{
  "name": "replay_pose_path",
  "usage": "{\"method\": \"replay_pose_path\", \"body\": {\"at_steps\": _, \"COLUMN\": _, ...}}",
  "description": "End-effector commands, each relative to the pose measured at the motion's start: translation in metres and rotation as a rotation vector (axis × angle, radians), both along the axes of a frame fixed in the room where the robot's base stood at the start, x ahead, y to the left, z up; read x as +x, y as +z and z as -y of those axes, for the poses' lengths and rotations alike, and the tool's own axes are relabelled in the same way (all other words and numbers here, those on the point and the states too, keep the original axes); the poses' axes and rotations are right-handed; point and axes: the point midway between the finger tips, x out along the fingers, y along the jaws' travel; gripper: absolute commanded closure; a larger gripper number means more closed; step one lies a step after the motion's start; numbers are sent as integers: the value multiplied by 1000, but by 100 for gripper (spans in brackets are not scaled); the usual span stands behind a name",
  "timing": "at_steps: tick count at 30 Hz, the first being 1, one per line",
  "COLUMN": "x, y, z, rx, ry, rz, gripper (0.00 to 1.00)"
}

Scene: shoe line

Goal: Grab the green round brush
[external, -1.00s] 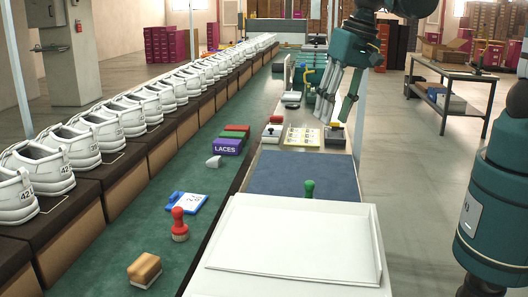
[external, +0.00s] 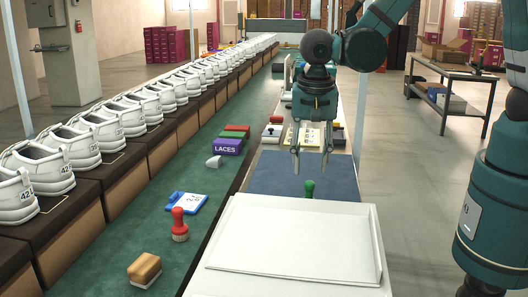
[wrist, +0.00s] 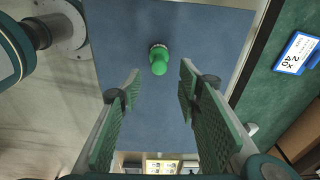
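The green round brush (external: 309,188) stands on the blue mat, its lower part hidden behind the raised edge of the white tray in the external view. In the wrist view the brush (wrist: 158,60) shows from above, upright, with its green knob toward me. My gripper (external: 311,172) points down over the mat, above and a little beyond the brush. In the wrist view my gripper (wrist: 158,75) has its two fingers wide apart, with nothing between them. The brush lies just past the fingertips, lined up with the gap and not touched.
The white tray (external: 290,240) is in front of the blue mat (external: 265,178). On the green belt left of it are a red round brush (external: 179,225), a tan brush (external: 145,270) and a blue-white tag (external: 187,202). The mat around the green brush is clear.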

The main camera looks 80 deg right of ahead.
Motion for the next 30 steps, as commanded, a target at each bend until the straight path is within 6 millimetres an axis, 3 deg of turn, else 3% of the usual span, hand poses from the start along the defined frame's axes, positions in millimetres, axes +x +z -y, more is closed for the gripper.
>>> {"method": "replay_pose_path", "body": {"at_steps": 6, "x": 2, "y": -11, "z": -2, "rx": -5, "ry": -42, "rz": -10, "gripper": 66}}
{"method": "replay_pose_path", "body": {"at_steps": 19, "x": 3, "y": -14, "z": -2, "rx": -5, "ry": -43, "rz": -10, "gripper": 66}}
{"method": "replay_pose_path", "body": {"at_steps": 30, "x": 2, "y": -36, "z": 1, "rx": -5, "ry": -43, "rz": -10, "gripper": 66}}
